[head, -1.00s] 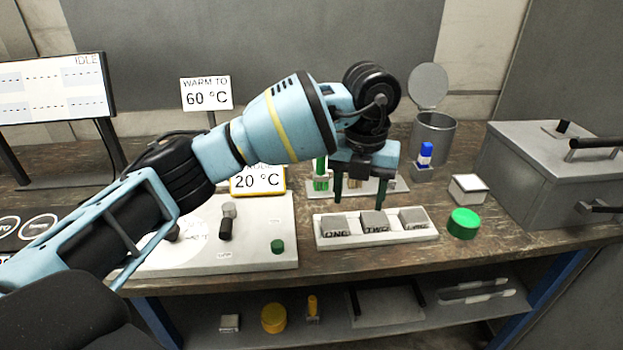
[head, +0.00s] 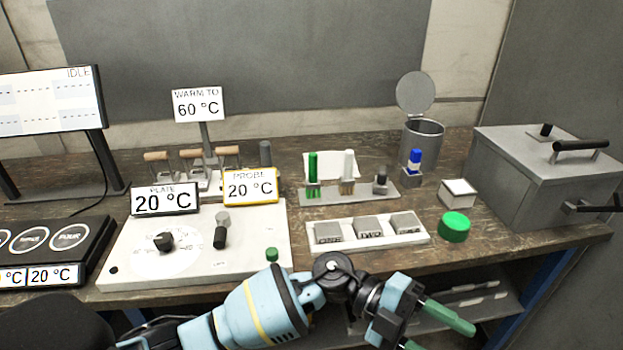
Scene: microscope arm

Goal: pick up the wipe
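No thing in the head view is plainly marked as a wipe. A small pale block with a white top (head: 458,192) stands on the bench left of the grey metal box; I cannot tell whether it is the wipe. My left gripper (head: 442,336) is low in front of the bench's front edge, pointing right. Its two green fingers are apart with nothing seen between them; the nearer one is partly cut off by the frame's bottom edge. My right gripper is not in view.
A green round lid (head: 454,227) and a white tray of grey blocks (head: 328,243) lie near the bench's front edge. Behind them are a tube rack (head: 330,197), an open-lidded can (head: 422,140) and a grey metal box (head: 540,175). A lower shelf (head: 490,312) is below.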

